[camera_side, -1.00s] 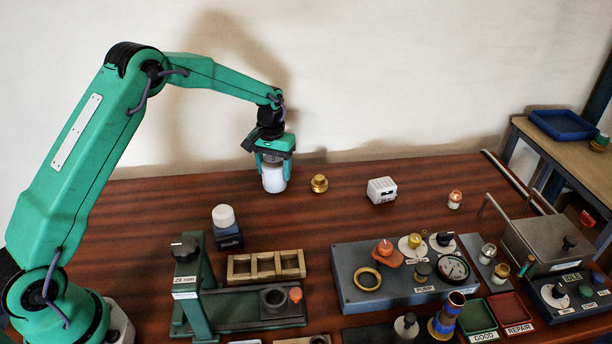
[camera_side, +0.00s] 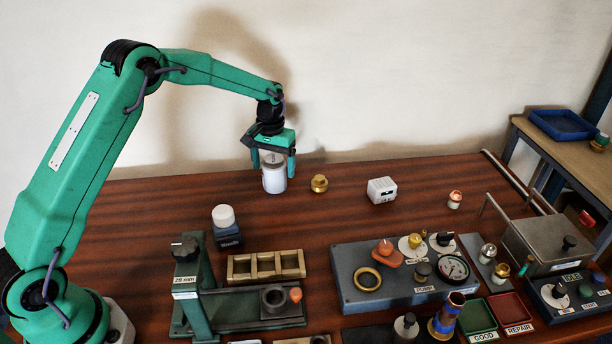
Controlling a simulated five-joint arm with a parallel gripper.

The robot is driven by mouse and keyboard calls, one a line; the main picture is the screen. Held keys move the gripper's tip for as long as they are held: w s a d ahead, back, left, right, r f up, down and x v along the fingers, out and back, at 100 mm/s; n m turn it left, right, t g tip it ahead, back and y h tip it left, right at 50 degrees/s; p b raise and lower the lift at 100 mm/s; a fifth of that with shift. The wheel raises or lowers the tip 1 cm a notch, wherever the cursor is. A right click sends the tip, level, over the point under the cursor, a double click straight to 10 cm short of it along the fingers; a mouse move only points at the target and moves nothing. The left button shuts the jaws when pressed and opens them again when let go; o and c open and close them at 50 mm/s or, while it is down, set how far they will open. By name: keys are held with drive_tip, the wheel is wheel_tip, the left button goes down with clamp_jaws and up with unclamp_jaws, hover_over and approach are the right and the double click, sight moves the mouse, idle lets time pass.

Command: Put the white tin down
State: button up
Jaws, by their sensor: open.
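The white tin (camera_side: 274,180) stands upright on the brown wooden table near the back, left of a small brass fitting. It has a greyish lid or top. My gripper (camera_side: 273,170) is open just above it, with its two green fingers on either side of the tin's top. The fingers look apart from the tin, though any light touch is too small to tell.
The brass fitting (camera_side: 319,183) and a white box (camera_side: 381,190) stand to the right. A dark bottle with a white cap (camera_side: 226,228), a wooden rack (camera_side: 266,266) and a pump panel (camera_side: 350,290) lie nearer. The table around the tin is clear.

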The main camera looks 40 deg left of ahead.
wheel_tip(320, 180, up, 11)
drive_tip(key=shift+f, duration=0.15)
idle(0.4)
idle(0.5)
drive_tip(key=shift+s+r, duration=0.2)
drive_tip(key=shift+r, duration=0.15)
drive_tip(key=s+d+r+m+t, duration=0.2)
drive_tip(key=s+d+r+t, duration=0.1)
drive_tip(key=s+r, duration=1.05)
drive_tip(key=s+f+t, duration=0.1)
drive_tip(key=s+f, duration=0.1)
drive_tip(key=s, duration=0.8)
drive_tip(key=s+d+f+m+t, duration=0.1)
drive_tip(key=s+f, duration=0.2)
drive_tip(key=s, duration=0.7)
drive_tip(key=shift+t, duration=0.3)
